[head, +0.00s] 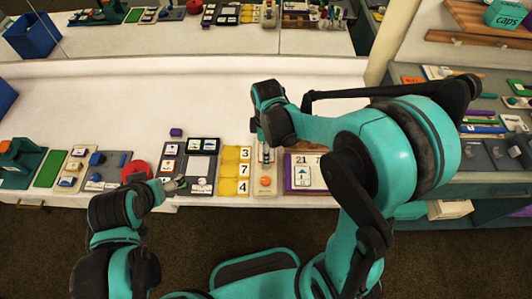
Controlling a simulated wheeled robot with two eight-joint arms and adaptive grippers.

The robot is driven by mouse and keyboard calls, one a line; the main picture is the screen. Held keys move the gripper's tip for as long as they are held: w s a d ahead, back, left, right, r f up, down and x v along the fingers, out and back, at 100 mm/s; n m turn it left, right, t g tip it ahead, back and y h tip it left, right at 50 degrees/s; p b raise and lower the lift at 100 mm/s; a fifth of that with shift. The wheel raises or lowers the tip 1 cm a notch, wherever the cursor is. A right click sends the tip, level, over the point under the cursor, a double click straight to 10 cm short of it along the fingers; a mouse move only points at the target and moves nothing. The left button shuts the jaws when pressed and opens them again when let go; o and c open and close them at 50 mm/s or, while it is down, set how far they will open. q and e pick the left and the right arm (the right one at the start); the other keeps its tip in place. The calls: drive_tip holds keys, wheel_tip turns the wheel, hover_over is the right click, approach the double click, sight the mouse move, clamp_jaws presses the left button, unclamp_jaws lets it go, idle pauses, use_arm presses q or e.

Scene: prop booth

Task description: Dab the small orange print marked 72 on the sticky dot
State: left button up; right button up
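I cannot make out a print marked 72. A purple-edged board (289,178) with large digits, "21" and "7" readable, is partly hidden by my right arm. A card with a small picture (304,175) lies on it. A small round orange thing (265,181) sits on a pale narrow strip left of that board; I cannot tell whether it is the sticky dot. My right gripper (261,143) points down above this strip, its fingers mostly hidden. My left gripper (176,184) is low at the counter's front edge, beside a dark tray; its fingers are too small to read.
A red round thing (136,171) and a purple block (176,132) are further left. The back of the white counter (120,95) is clear, before a mirror.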

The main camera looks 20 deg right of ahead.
drive_tip(key=shift+a+f, duration=0.1)
drive_tip(key=shift+f, duration=0.05)
drive_tip(key=shift+f+b, duration=0.6)
drive_tip(key=shift+f, duration=0.15)
drive_tip(key=shift+f+b, duration=1.35)
drive_tip(key=shift+f, duration=0.35)
drive_tip(key=shift+f+b, duration=0.5)
drive_tip(key=shift+f, duration=0.05)
drive_tip(key=shift+r, duration=0.15)
drive_tip(key=shift+r+p, duration=2.4)
drive_tip(key=shift+r, duration=0.55)
drive_tip(key=shift+f, duration=0.1)
